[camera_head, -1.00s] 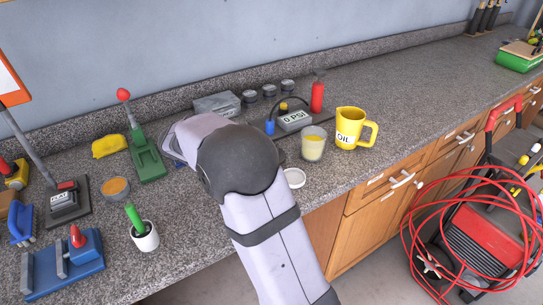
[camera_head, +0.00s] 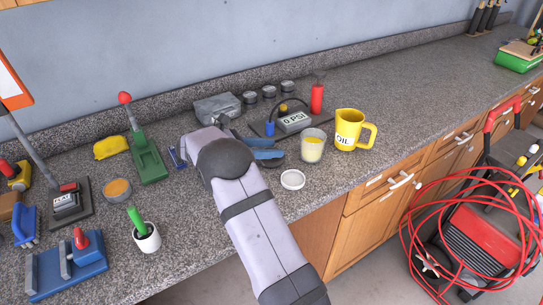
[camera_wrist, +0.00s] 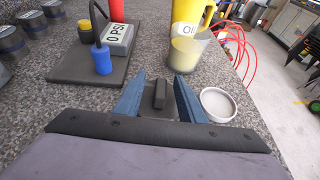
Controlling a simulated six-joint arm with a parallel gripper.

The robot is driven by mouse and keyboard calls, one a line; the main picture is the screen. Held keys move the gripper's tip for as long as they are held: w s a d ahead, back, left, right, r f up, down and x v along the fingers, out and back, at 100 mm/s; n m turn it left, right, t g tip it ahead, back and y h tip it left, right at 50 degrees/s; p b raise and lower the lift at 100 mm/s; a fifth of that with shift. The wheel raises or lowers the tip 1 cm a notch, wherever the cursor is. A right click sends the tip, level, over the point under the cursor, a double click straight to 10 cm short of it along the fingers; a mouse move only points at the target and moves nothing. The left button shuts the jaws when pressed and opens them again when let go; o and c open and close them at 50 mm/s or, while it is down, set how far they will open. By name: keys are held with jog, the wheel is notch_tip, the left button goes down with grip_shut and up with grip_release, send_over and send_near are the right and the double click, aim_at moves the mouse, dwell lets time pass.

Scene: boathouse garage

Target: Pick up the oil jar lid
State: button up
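In the head view the fingers (camera_head: 266,149) are just above the dark lid. A glass jar of pale yellow oil (camera_head: 313,147) stands open to the right. A white round lid or dish (camera_head: 293,180) lies in front of the jar. No label shows which is the oil jar lid.
A yellow OIL jug (camera_head: 349,130) stands right of the jar. A pressure gauge reading 0 PSI (camera_head: 295,121) sits on a dark plate behind. A green-handled tool in a white cup (camera_head: 146,237) is at left.

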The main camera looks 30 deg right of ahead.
jog(key=shift+p+x, duration=0.95)
jog(key=shift+x, duration=1.85)
jog(key=shift+s+a+f, duration=0.1)
jog(key=shift+s, duration=0.05)
grip_shut()
